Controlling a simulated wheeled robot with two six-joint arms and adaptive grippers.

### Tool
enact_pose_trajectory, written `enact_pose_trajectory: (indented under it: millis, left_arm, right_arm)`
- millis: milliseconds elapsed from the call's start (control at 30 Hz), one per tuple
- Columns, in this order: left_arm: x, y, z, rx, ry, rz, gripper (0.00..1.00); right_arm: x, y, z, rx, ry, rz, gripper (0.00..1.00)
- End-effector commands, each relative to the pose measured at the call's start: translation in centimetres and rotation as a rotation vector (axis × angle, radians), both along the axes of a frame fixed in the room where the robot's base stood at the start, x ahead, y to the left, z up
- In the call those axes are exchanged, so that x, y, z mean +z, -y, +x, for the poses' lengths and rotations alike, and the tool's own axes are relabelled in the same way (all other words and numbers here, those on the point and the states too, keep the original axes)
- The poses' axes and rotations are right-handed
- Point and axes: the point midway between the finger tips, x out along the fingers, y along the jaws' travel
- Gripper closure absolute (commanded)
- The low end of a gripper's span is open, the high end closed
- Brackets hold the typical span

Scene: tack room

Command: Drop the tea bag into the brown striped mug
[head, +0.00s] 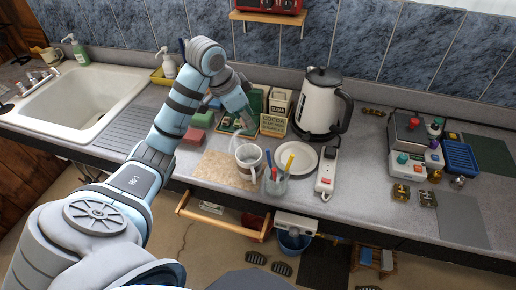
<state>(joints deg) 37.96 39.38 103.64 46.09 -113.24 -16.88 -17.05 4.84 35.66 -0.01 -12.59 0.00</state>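A white mug with a brown stripe (248,163) stands upright at the right edge of a tan mat, near the counter's front. I cannot make out a tea bag. My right gripper is not in view.
A glass with colored sticks (275,185) stands just right of the mug, with a white plate (305,160) behind it. A kettle (324,103), power strip (326,174) and red block (191,139) are nearby. A drawer (222,220) is open below. The tan mat (216,169) is mostly clear.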

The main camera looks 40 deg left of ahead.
Motion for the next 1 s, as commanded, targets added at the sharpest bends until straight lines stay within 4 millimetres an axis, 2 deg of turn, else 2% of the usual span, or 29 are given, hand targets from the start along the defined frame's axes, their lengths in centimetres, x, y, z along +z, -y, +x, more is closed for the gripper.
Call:
enact_pose_trajectory:
  millis: [67, 200, 333, 467, 567, 600, 733, 867, 1000]
  left_arm:
    - [-1.6, 0.0, -0.3, -0.003, -0.003, 0.002, 0.80]
    - [-4.0, -0.1, 0.6, 0.003, -0.006, 0.000, 0.80]
    - [-5.4, -0.1, 1.3, 0.003, -0.009, -0.001, 0.80]
    - [-5.8, -0.2, 1.6, 0.004, -0.010, -0.001, 0.80]
    - [-5.8, -0.2, 1.7, 0.005, -0.010, -0.001, 0.80]
    - [-5.8, -0.2, 1.7, 0.004, -0.010, -0.001, 0.71]
    - [-5.8, -0.2, 1.6, 0.004, -0.010, -0.001, 0.50]
    - [-5.8, -0.2, 1.6, 0.004, -0.010, -0.001, 0.49]
    - [-5.8, -0.2, 1.6, 0.005, -0.010, 0.000, 0.49]
  right_arm:
    - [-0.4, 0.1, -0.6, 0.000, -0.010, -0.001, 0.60]
    - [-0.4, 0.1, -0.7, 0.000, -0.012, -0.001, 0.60]
    - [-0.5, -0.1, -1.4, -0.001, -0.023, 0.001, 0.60]
    - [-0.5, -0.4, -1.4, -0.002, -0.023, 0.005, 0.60]
    - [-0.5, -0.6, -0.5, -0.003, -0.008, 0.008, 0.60]
    - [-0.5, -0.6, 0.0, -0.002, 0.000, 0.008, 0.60]
    - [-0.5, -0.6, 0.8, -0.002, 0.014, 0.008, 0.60]
    - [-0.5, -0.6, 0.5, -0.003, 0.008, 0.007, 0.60]
    - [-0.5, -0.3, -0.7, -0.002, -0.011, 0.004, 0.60]
